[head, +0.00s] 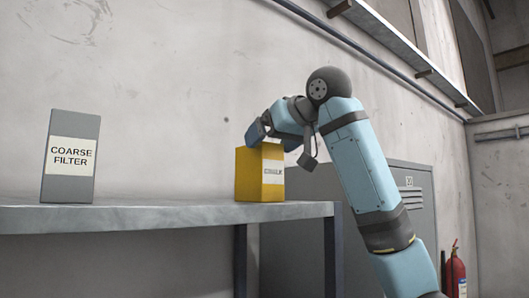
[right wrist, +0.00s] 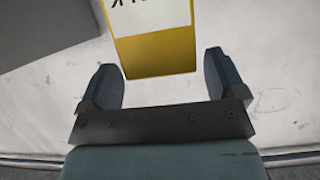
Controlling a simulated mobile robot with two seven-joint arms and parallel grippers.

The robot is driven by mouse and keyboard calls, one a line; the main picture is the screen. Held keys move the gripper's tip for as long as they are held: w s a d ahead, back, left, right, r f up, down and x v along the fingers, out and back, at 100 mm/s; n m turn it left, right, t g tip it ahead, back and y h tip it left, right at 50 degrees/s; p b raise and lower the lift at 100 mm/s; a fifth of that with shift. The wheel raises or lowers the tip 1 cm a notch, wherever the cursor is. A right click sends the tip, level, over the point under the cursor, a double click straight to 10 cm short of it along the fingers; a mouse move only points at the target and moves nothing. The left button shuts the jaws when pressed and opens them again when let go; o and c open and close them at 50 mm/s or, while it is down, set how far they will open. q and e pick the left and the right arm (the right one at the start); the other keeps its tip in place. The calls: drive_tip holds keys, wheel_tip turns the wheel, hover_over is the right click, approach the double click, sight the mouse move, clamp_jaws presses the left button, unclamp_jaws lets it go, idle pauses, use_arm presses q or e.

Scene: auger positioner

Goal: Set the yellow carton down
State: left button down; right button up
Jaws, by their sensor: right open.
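The yellow carton (head: 246,178) stands upright on the grey shelf (head: 160,216), near its right end. I cannot tell whether a finger touches the carton. My left gripper is not in view.
A grey box labelled COARSE FILTER (head: 70,157) stands at the left on the shelf, with clear shelf between it and the carton. A grey cabinet (head: 412,185) is behind my right arm. A red fire extinguisher (head: 456,274) is at the lower right. A wall rail runs above.

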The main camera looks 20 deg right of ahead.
drive_tip(key=b+v, duration=0.2)
drive_tip(key=v, duration=0.7)
drive_tip(key=shift+s+d, duration=0.1)
